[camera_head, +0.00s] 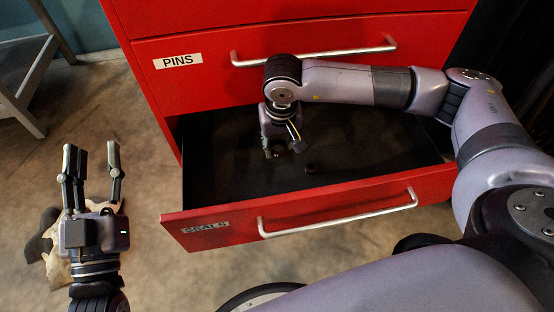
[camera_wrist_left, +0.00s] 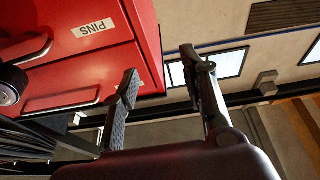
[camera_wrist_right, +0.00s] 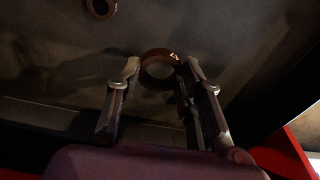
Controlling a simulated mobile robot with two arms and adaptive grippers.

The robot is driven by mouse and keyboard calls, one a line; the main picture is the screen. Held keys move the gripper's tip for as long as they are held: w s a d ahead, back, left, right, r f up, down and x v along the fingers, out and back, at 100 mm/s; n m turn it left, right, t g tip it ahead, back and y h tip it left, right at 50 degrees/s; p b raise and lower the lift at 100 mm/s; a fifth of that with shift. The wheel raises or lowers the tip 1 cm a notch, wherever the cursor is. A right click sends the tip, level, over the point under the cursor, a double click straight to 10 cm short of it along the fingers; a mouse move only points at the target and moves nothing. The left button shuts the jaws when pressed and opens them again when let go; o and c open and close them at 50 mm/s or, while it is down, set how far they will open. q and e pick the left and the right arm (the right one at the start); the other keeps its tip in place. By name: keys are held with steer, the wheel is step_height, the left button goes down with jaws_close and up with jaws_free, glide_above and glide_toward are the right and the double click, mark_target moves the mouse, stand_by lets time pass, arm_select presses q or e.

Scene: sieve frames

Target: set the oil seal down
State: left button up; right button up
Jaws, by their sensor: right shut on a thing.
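A brown ring-shaped oil seal (camera_wrist_right: 158,72) sits between the fingertips of my right gripper (camera_wrist_right: 160,72) in the right wrist view. My right gripper (camera_head: 284,150) is shut on it and reaches down into the open drawer (camera_head: 232,190) labelled SEALS. I cannot tell whether the seal touches the drawer floor. In the head view the held seal is mostly hidden by the fingers. My left gripper (camera_head: 91,150) is open and empty, out to the left of the cabinet. Its spread fingers also show in the left wrist view (camera_wrist_left: 160,68).
A second ring (camera_wrist_right: 100,8) lies on the dark drawer floor; it appears right of my gripper in the head view (camera_head: 312,168). The drawer labelled PINS (camera_head: 215,58) is closed above. A grey stand (camera_head: 30,75) is at far left. Much of the drawer floor is bare.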

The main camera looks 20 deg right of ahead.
mark_target(276, 166)
steer(key=f, duration=0.3)
steer(key=shift+a+f+b, duration=0.2)
steer(key=shift+b, duration=0.1)
step_height(276, 166, down, 3)
steer(key=shift+f+b, duration=0.2)
steer(key=shift+b, duration=0.35)
arm_select(q)
steer(key=s+r+t+h, duration=0.2)
steer(key=s+r+t, duration=0.3)
steer(key=r, duration=0.2)
steer(key=shift+a, duration=0.15)
steer(key=shift+s+r, duration=0.15)
arm_select(e)
steer(key=shift+f, duration=0.1)
